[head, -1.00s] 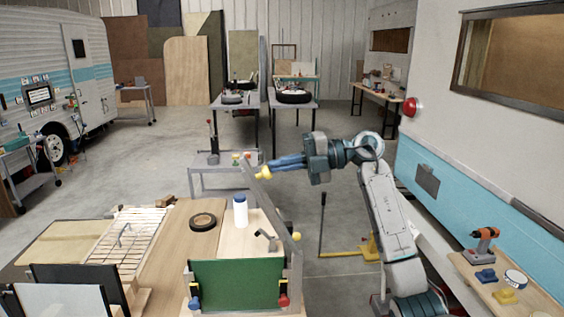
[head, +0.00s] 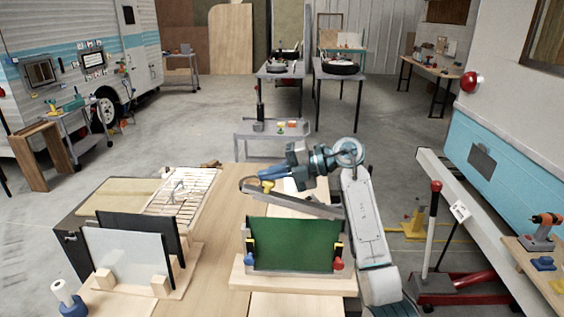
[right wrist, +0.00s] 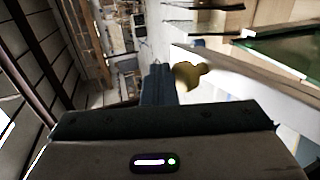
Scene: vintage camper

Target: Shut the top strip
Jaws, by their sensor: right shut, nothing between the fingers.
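The top strip (head: 300,203) is a grey bar above a green panel (head: 295,245) held in a frame on the wooden bench. The strip slants, its left end higher and its right end lower near my arm. A yellow knob (head: 265,186) shows near its left end; it also shows in the right wrist view (right wrist: 190,74). My right gripper (head: 267,173), with blue fingers, is shut and empty just above the knob. I cannot tell whether they touch. In the right wrist view the fingers (right wrist: 157,75) are beside the knob. My left gripper is not in view.
A red and a blue knob stand at the frame's lower corners. Left on the bench (head: 205,260) are a white panel (head: 125,258) and a wire rack (head: 180,190). A grey cart (head: 270,131) stands behind. A red jack (head: 435,230) stands right of my arm.

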